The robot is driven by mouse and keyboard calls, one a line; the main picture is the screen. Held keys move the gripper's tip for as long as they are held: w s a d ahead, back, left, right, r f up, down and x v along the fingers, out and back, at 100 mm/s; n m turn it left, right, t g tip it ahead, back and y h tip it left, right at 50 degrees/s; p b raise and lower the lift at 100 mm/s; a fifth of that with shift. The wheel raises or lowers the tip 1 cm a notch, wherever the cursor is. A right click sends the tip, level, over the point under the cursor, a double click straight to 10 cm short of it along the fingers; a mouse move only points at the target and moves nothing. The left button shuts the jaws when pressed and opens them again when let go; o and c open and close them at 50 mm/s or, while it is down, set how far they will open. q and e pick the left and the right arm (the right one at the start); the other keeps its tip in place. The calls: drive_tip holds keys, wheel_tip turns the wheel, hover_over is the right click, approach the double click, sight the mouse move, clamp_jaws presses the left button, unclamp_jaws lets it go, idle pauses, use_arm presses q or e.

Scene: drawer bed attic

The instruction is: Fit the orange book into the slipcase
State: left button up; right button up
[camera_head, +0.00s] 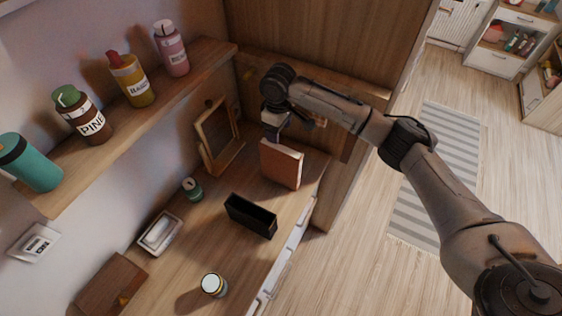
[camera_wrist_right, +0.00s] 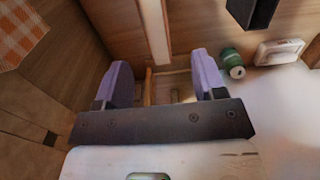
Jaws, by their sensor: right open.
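The orange book (camera_head: 280,165) stands upright on the wooden desk in the head view. In the right wrist view a pale narrow edge that looks like the book's (camera_wrist_right: 154,28) lies ahead of the gap between the fingers. The black slipcase (camera_head: 250,216) stands on the desk to the lower left of the book, its dark opening facing up; part of it shows at the top of the wrist view (camera_wrist_right: 253,10). My right gripper (camera_head: 275,128) is open and empty above the book's far top edge, its purple fingers (camera_wrist_right: 158,68) apart. My left gripper is out of view.
A wooden picture frame (camera_head: 218,136) stands behind the book. A green jar (camera_head: 192,189), white tray (camera_head: 160,233), white-lidded jar (camera_head: 214,285) and wooden box (camera_head: 112,284) are on the desk. A shelf (camera_head: 150,115) with several bottles overhangs the left. A wooden panel (camera_head: 300,35) rises behind my arm.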

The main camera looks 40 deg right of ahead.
sight(281, 147)
wheel_tip(281, 147, down, 7)
drive_tip(key=shift+d+r, duration=0.1)
drive_tip(key=shift+d+f, duration=0.15)
drive_tip(key=shift+f, duration=1.25)
drive_tip(key=shift+d+f, duration=0.1)
drive_tip(key=shift+f, duration=1.3)
drive_tip(key=shift+c, duration=0.2)
clamp_jaws()
drive_tip(key=shift+r, duration=0.1)
